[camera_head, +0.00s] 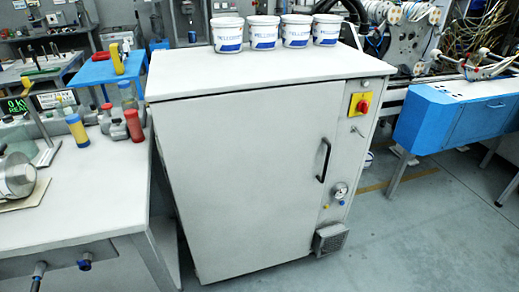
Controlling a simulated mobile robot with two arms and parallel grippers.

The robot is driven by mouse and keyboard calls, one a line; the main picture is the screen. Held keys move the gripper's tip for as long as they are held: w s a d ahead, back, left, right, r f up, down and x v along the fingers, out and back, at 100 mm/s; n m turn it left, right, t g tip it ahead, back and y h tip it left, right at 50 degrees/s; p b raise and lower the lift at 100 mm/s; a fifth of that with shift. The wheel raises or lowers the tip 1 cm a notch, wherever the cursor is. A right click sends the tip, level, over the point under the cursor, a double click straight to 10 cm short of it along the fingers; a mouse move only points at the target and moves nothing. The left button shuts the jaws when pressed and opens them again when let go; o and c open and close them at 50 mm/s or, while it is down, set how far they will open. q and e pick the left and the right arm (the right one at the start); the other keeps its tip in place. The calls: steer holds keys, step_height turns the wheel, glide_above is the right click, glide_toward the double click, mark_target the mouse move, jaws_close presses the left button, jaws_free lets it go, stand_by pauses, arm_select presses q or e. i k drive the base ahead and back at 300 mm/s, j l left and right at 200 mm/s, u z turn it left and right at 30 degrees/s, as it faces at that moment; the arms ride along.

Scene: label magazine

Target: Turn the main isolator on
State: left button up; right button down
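The main isolator is a red rotary knob (363,106) on a yellow plate (357,104). It sits near the top right of the front of a light grey cabinet (245,180). The knob's exact position is too small to tell. Neither of my grippers shows in the head view, and nothing touches the knob.
Several white tubs (264,33) stand along the back of the cabinet top. A black handle (323,160) and a gauge (340,190) are on its front. A bench (100,200) with bottles adjoins at left; a blue machine (455,120) stands right. Floor in front at right is clear.

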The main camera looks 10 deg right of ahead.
mark_target(362, 106)
steer(key=l+u, duration=0.1)
steer(key=l, duration=0.35)
steer(key=k+l, duration=0.15)
steer(key=l, duration=0.3)
steer(key=k+l+u, duration=0.15)
steer(key=l, duration=0.3)
steer(key=l+u, duration=0.1)
steer(key=l, duration=0.35)
steer(key=k+l, duration=0.15)
steer(key=l, duration=0.25)
steer(key=k+l+u, duration=0.15)
steer(key=l, duration=0.3)
steer(key=k+l+u, duration=0.1)
steer(key=l, duration=0.3)
steer(key=k+l, duration=0.2)
steer(key=l, duration=0.2)
steer(key=i+l+u, duration=0.25)
steer(key=i+l, duration=0.25)
steer(key=l, duration=0.15)
steer(key=i+l+u, duration=0.15)
steer(key=l, duration=0.25)
steer(key=i+l+u, duration=0.15)
steer(key=i+l, duration=0.15)
steer(key=k+l, duration=0.15)
steer(key=k, duration=0.85)
steer(key=i+j, duration=0.35)
steer(key=j, duration=0.1)
